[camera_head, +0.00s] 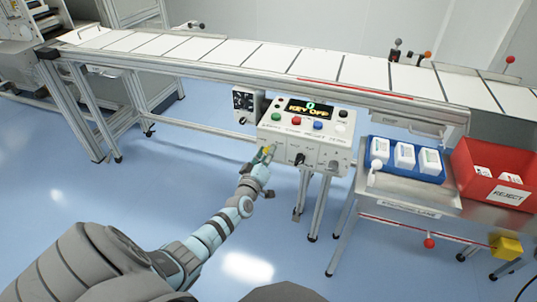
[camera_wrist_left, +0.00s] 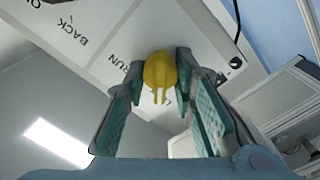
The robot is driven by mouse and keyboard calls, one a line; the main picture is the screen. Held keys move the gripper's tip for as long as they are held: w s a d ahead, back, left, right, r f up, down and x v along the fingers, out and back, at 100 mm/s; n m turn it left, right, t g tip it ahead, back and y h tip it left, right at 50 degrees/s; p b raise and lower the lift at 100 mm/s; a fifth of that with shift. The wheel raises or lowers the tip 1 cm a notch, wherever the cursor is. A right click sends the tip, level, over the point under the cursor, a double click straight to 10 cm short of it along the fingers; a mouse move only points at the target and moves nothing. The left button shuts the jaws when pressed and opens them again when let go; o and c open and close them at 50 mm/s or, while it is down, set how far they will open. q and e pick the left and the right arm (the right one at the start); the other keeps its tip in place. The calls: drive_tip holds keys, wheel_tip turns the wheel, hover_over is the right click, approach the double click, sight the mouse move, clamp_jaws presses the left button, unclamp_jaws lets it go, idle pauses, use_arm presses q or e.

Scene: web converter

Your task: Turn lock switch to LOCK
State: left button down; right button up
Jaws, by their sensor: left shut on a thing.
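The white control box (camera_head: 305,138) hangs below the conveyor; its display (camera_head: 309,108) reads "0 KEY OFF". My left gripper (camera_head: 264,154) is at the lower left of its front face, shut on a small yellow switch knob. In the left wrist view, the yellow switch knob (camera_wrist_left: 160,72) sits between the teal fingers of my left gripper (camera_wrist_left: 157,85). The panel beside it carries the words "RUN" and "BACK"; I cannot read a LOCK label. The fingers hide part of the panel. My right gripper is not in view.
A black knob (camera_head: 300,159) is on the same box, right of my gripper. Coloured buttons line the upper face. A grey box with a dial (camera_head: 246,101) is at left. A blue tray (camera_head: 407,172) and red reject bin (camera_head: 495,165) stand right. The floor in front is clear.

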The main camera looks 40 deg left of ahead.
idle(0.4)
use_arm(q)
drive_tip(key=c, duration=1.3)
unclamp_jaws()
drive_tip(key=shift+c, duration=0.2)
drive_tip(key=shift+s+d, duration=0.1)
drive_tip(key=shift+s, duration=0.1)
drive_tip(key=v, duration=1.1)
drive_tip(key=shift+s, duration=0.25)
drive_tip(key=shift+d, duration=0.1)
